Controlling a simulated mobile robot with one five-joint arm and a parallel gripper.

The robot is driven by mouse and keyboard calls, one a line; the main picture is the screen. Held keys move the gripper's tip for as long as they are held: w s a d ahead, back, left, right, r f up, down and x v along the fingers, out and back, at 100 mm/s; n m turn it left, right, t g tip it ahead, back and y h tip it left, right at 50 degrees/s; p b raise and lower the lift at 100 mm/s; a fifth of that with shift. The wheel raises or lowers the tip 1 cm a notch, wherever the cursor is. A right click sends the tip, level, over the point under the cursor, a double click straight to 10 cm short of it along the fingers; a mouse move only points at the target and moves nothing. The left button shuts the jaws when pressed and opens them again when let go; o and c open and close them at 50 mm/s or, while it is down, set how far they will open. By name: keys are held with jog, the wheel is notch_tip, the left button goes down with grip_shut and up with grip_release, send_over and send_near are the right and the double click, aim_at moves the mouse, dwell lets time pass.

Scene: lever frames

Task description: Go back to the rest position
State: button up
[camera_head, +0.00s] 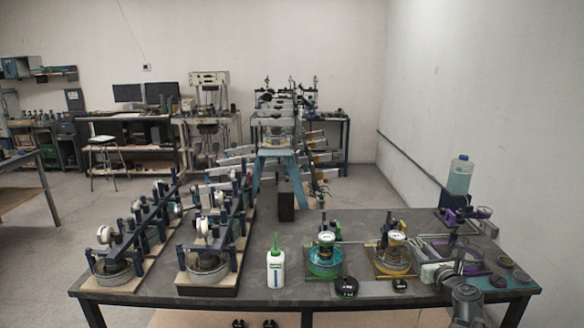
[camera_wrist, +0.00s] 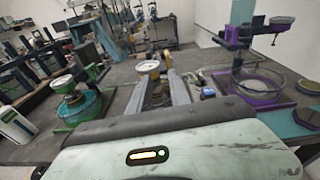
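My gripper (camera_wrist: 158,84) shows in the wrist view as two grey fingers set apart beyond its pale green body, with no object held between them. In the head view my arm and the gripper's pale body are at the lower right, over the table's front edge, and the fingertips are hard to make out. The yellow-based lever frame (camera_head: 393,250) stands left of my arm. Its dial (camera_wrist: 149,68) shows beyond the fingers in the wrist view. The purple lever device (camera_wrist: 262,85) is at the right there.
The dark table (camera_head: 340,222) carries a teal-and-green lever frame (camera_head: 325,257), a white bottle (camera_head: 275,268), two long lever rows at left and small black discs (camera_head: 346,286) near the front. A clear bottle (camera_head: 459,177) stands at the back right. A wall (camera_head: 500,100) rises at right.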

jog(key=a+f+n+g+y, duration=0.1)
jog(key=a+f+n+y, duration=0.1)
jog(key=a, duration=0.5)
jog(key=w+a+f+n+g+y, duration=0.1)
jog(key=a+n, duration=0.3)
jog(key=a, duration=0.4)
jog(key=w+a+f+n+g+y, duration=0.1)
jog(key=a+f+n+y, duration=0.1)
jog(key=a, duration=0.5)
jog(key=shift+w+a+f+n+g+y, duration=0.15)
jog(key=shift+f+n+g, duration=0.1)
jog(key=shift+n, duration=0.25)
jog(key=shift+w+a+f+n+g+y, duration=0.1)
jog(key=shift+f+n+g+y, duration=0.1)
jog(key=shift+n, duration=0.3)
jog(key=s+a+f+n+g, duration=0.7)
jog(key=s+a+f+n, duration=0.3)
jog(key=a+n, duration=0.35)
jog(key=s+d+f+n+g+h, duration=0.4)
jog(key=s+d+n, duration=0.4)
jog(key=n, duration=0.4)
jog(key=shift+s+d+f+g+h, duration=0.25)
jog(key=shift+s+f+g+h, duration=0.15)
jog(key=shift+s+g+h, duration=0.25)
